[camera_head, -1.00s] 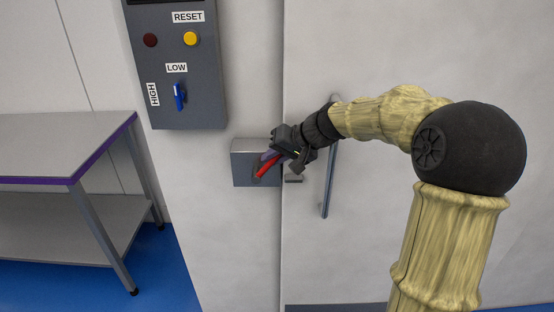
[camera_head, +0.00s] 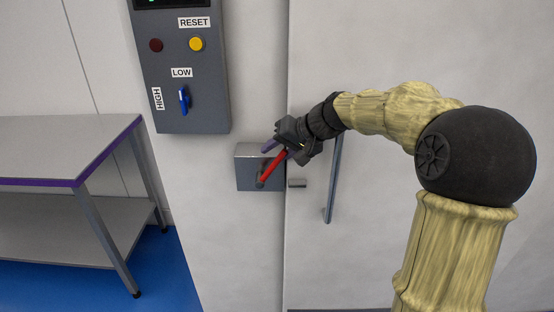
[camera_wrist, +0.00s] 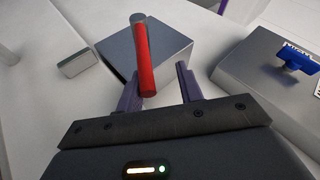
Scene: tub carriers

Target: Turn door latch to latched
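The door latch is a grey box (camera_head: 246,178) on the wall beside the door edge, with a red handle (camera_head: 270,172) slanting up to the right from its pivot. In the wrist view the red handle (camera_wrist: 146,72) points back toward my gripper, its free end between the fingertips. My gripper (camera_head: 278,151) is at the handle's upper end. In the wrist view its two purple fingers (camera_wrist: 158,82) are apart. The left finger is close beside the handle, with a clear gap to the right finger. Contact cannot be told.
The white door (camera_head: 420,55) carries a long vertical bar handle (camera_head: 333,185) and a small metal block (camera_head: 297,183) near the latch. A grey control panel (camera_head: 205,105) with a blue switch (camera_head: 184,99) is above left. A table (camera_head: 55,150) stands at the left.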

